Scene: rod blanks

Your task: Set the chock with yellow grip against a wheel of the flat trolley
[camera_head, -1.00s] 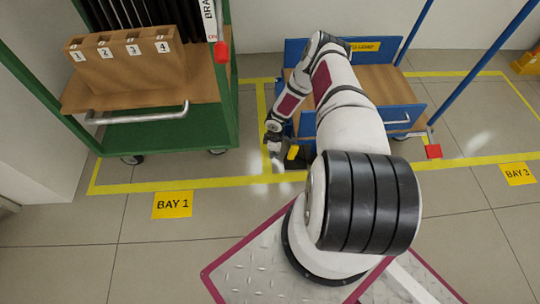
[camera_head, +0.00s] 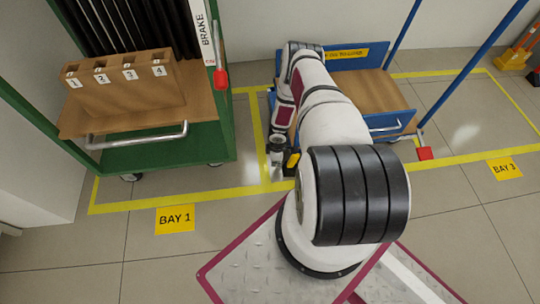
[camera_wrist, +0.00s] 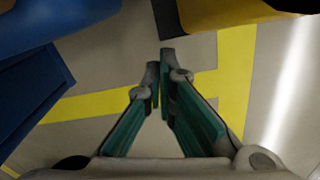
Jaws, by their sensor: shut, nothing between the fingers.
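The chock's yellow grip (camera_head: 293,160) shows near the floor at the front left corner of the flat trolley, close beside my gripper (camera_head: 277,170). In the wrist view, the grip (camera_wrist: 228,12) is large at the top edge, with a dark part of the chock (camera_wrist: 168,18) beside it. My gripper (camera_wrist: 160,62) is shut and empty, its fingertips together just short of the chock. The flat trolley has a wooden deck (camera_head: 378,92) and blue panels; my arm covers part of it. The wheel near the chock is hidden, so I cannot tell whether they touch.
A green rack trolley (camera_head: 165,150) with a numbered wooden block (camera_head: 125,90) stands at left. Yellow floor lines mark the bays. A red pedal (camera_head: 425,153) sits at the flat trolley's right. A yellow-orange object (camera_head: 517,52) stands far right. The front floor is clear.

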